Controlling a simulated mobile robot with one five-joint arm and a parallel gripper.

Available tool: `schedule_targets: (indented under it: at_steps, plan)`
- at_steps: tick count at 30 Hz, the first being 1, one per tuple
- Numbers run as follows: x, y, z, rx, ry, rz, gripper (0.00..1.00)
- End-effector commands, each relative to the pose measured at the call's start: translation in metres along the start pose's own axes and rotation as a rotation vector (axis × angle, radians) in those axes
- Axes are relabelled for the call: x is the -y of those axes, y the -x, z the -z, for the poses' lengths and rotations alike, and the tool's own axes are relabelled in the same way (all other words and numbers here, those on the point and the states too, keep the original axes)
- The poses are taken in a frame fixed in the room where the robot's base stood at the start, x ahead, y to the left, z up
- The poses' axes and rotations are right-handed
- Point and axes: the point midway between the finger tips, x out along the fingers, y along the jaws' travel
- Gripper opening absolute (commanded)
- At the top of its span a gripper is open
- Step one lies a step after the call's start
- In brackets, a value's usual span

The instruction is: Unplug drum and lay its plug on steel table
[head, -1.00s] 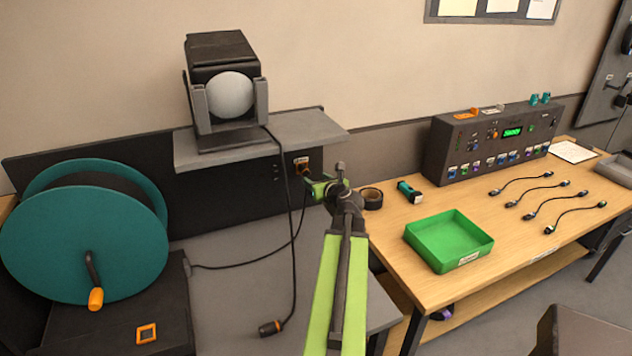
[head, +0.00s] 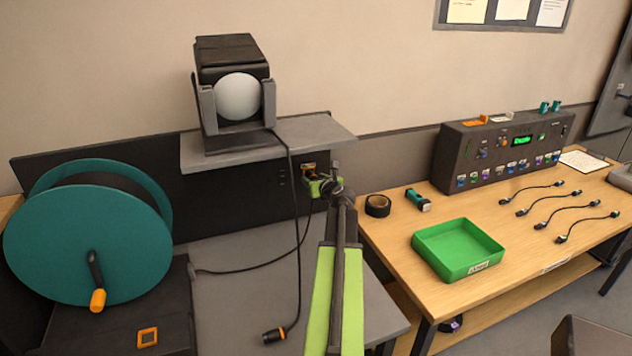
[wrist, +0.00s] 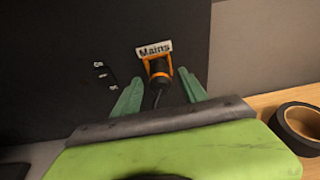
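The teal cable drum (head: 88,245) stands at the left, with an orange-handled crank. Its dark cable runs right across the grey steel table (head: 235,290) and up to the back panel. In the wrist view, a black plug (wrist: 159,75) sits in the orange-framed socket labelled "Mains" (wrist: 154,48), its cable hanging below. My gripper (wrist: 161,82) is open, with one green finger on each side of the plug and visible gaps. In the head view my gripper (head: 318,187) is at the panel, partly hiding the socket (head: 309,170).
A lamp (head: 235,95) stands on a grey shelf (head: 310,132). Its cable hangs down to an orange-and-black plug (head: 273,335) on the steel table. The wooden table (head: 400,235) at right holds black tape (head: 378,205), a green tray (head: 458,250) and several short cables.

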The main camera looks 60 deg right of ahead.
Motion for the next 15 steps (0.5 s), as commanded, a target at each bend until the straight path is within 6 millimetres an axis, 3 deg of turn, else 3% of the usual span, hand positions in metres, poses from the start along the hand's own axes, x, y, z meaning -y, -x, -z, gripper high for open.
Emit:
schedule_targets:
  at_steps: [1, 11, 15]
  plan:
    - [0.0002, 0.0001, 0.0000, 0.000, 0.000, 0.000, 0.42]
    - [0.0006, 0.0003, 0.0001, 0.000, 0.000, 0.001, 0.00]
    - [0.0009, 0.0005, 0.0001, 0.000, 0.000, 0.001, 0.00]
